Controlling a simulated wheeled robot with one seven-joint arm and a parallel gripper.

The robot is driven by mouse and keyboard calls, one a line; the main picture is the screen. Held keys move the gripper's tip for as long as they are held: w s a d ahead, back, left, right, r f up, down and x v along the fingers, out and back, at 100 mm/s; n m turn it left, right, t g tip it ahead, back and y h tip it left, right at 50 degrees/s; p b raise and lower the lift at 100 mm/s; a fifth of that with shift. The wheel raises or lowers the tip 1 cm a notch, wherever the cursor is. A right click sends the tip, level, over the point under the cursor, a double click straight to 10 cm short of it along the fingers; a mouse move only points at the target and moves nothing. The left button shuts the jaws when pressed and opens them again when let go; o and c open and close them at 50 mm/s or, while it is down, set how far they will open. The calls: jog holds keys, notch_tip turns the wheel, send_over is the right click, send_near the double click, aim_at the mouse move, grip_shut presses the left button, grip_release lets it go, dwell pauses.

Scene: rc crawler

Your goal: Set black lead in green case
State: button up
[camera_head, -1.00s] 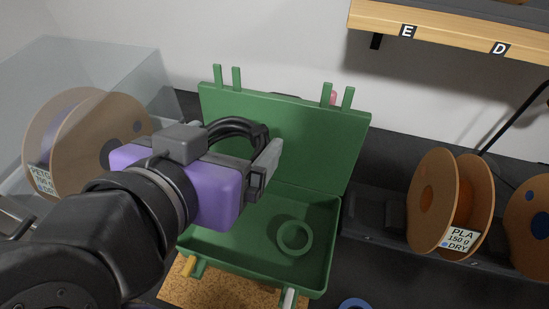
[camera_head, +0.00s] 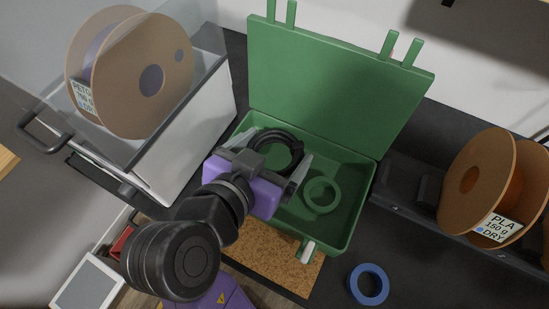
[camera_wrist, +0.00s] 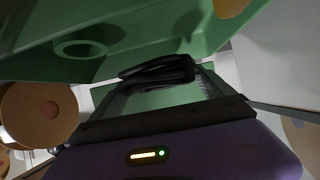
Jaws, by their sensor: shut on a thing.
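The green case (camera_head: 335,80) stands open on the dark bench, its lid leaning up at the back. The black lead (camera_head: 291,143) is a coiled loop at the left part of the case. My purple gripper (camera_head: 277,160) is shut on the lead and reaches over the case's left side. In the wrist view the lead (camera_wrist: 160,70) shows between the fingers, with the green case (camera_wrist: 130,30) beyond it. Whether the lead touches the case floor cannot be told. A green ring (camera_head: 322,194) lies inside the case at the right.
A blue ring (camera_head: 369,285) lies on the bench at the front right. A cork mat (camera_head: 262,265) is in front of the case. A spool (camera_head: 131,78) sits in a clear-walled box at left; a PLA spool (camera_head: 478,185) stands at right.

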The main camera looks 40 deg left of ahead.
aim_at(274, 168)
jog(key=shift+f, duration=2)
jog(key=shift+f, duration=0.1)
jog(key=shift+f+b, duration=0.4)
jog(key=shift+f, duration=0.2)
jog(key=o, duration=1.1)
jog(key=shift+o, duration=0.7)
jog(key=shift+s+d+f, duration=0.1)
jog(key=shift+f, duration=0.1)
jog(key=shift+r, duration=0.15)
jog(key=r+v, duration=0.1)
jog(key=v, duration=1.1)
jog(key=shift+r, duration=0.3)
